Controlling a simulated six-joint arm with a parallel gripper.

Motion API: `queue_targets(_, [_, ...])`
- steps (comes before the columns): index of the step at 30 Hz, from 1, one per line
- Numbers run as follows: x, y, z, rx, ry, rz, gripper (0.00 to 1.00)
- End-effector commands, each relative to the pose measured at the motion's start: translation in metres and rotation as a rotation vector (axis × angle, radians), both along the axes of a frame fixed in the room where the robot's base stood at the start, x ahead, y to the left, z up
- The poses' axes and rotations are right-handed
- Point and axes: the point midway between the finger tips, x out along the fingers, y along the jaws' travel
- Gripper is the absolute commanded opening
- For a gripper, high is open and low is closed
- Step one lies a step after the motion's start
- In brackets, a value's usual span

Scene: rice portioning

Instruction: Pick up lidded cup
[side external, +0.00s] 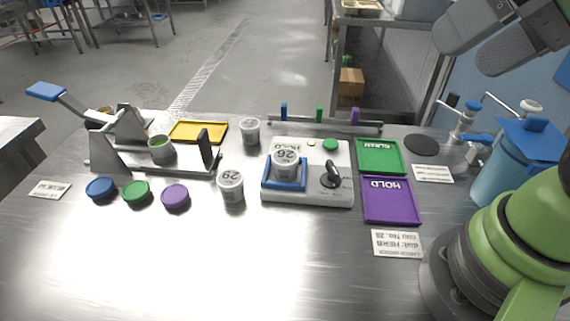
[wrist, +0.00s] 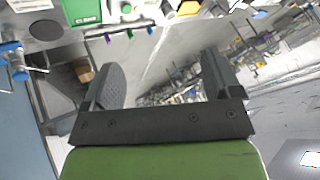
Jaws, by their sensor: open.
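Several small grey-white cups stand on the steel table. Cup 29 (side external: 231,188) is upright at front centre. Cup 26 (side external: 285,164) sits in the blue holder of the white scale-like device (side external: 310,190). A third cup (side external: 250,132) stands behind them. A cup with a green inside (side external: 161,151) stands in the lever press (side external: 108,158). I cannot tell for sure which cup has a lid on. My gripper (wrist: 160,80) is open with nothing between its fingers, up and away from all the cups.
Blue (side external: 101,188), green (side external: 136,191) and purple (side external: 175,196) round lids lie at front left. A yellow tray (side external: 198,132), a green tray (side external: 380,156) and a purple HOLD tray (side external: 391,201) lie flat. A blue-lidded jug (side external: 505,160) stands at right. The front table is clear.

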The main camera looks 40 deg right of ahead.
Motion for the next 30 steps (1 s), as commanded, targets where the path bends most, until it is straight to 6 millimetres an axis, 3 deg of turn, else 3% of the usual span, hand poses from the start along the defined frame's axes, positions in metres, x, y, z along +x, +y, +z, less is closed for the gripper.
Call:
queue_targets(7, [0.001,0.0,0.0,-0.001,0.001,0.002,0.83])
queue_targets(11, [0.011,0.001,0.003,-0.03,0.027,0.044,0.83])
queue_targets(14, [0.032,0.003,0.005,-0.084,0.072,0.125,0.83])
queue_targets(20, [0.092,0.014,-0.006,-0.226,0.184,0.368,0.83])
queue_targets(26, [0.151,0.031,-0.046,-0.351,0.293,0.631,0.83])
queue_targets(30, [0.184,0.046,-0.089,-0.424,0.363,0.82,0.83])
